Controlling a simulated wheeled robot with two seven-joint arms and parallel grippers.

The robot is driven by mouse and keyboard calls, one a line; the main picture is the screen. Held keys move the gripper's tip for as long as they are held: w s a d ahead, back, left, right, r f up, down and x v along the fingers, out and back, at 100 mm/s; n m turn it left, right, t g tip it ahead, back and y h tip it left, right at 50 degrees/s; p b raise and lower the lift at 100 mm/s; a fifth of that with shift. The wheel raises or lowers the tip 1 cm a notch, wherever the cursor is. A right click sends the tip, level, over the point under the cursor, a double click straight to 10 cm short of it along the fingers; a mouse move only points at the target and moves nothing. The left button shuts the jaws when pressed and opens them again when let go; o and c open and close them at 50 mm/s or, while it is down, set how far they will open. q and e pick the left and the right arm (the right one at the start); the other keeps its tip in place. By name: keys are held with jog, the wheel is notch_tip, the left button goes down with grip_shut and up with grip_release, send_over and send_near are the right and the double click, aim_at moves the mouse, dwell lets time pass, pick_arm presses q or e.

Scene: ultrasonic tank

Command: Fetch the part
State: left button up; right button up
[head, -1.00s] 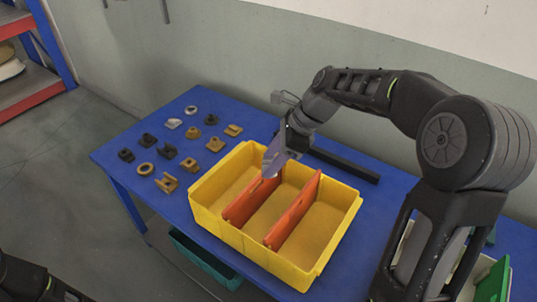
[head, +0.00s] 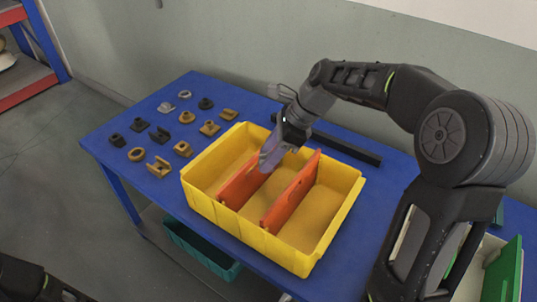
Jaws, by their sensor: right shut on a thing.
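My right gripper (head: 271,157) is shut, with its fingers pointing down over the back part of the yellow bin (head: 243,232). It is near the far end of the left orange divider (head: 240,182). What is between its fingers is too small and hidden to make out. Several small brown, black and grey parts stand in rows on the blue table (head: 108,127), left of the bin. Among them are a brown bracket (head: 159,167), a black part (head: 159,134) and a grey part (head: 184,94). My left gripper is not in view.
A second orange divider (head: 292,192) stands in the bin. A black bar (head: 345,150) lies behind the bin. A teal bin (head: 200,246) is under the table. A green-edged container (head: 500,272) is at lower right. A red and blue shelf (head: 30,80) is at far left.

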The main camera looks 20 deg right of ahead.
jog(key=o, duration=1.4)
jog(key=shift+o, duration=0.2)
jog(key=v, duration=0.7)
jog(key=shift+d+r, duration=0.15)
jog(key=shift+r, duration=0.2)
jog(key=shift+s, duration=0.1)
